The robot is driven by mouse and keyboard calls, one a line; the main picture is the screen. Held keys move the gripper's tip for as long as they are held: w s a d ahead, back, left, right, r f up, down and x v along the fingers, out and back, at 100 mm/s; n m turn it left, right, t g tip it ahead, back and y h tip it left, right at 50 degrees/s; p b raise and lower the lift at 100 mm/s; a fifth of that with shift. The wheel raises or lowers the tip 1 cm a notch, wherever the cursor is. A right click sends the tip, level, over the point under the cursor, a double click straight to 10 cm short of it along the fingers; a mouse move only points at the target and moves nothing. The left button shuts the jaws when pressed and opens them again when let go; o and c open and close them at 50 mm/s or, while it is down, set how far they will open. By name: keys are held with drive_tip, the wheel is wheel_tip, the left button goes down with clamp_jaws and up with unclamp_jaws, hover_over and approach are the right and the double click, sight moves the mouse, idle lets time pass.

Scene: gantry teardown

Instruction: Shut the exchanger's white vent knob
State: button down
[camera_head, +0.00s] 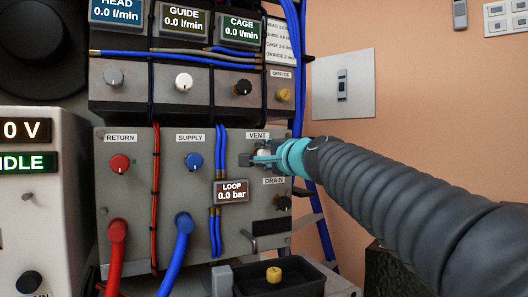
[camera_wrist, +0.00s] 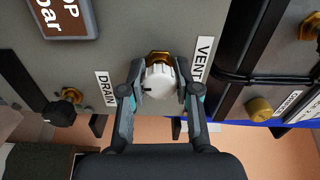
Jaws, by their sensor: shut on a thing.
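The white vent knob (camera_wrist: 158,82) sits on a brass stem on the exchanger's grey panel (camera_head: 150,200), beside the VENT label (camera_wrist: 203,58). A dark mark shows on the knob's face. My gripper (camera_wrist: 159,85) has one finger on each side of the knob and is shut on it. In the head view, my gripper (camera_head: 266,158) reaches in from the right and hides most of the knob. The LOOP display (camera_head: 231,192) reads 0.0 bar.
The black drain knob (camera_head: 283,202) is just below the vent. The blue supply knob (camera_head: 194,161) and red return knob (camera_head: 120,163) are further left. Blue hoses (camera_head: 220,160) run close by. A black tray (camera_head: 305,278) with a yellow knob-like piece (camera_head: 273,275) lies below.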

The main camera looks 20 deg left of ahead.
drive_tip(key=shift+m, duration=0.5)
drive_tip(key=c, duration=0.8)
unclamp_jaws()
drive_tip(key=v, duration=1.2)
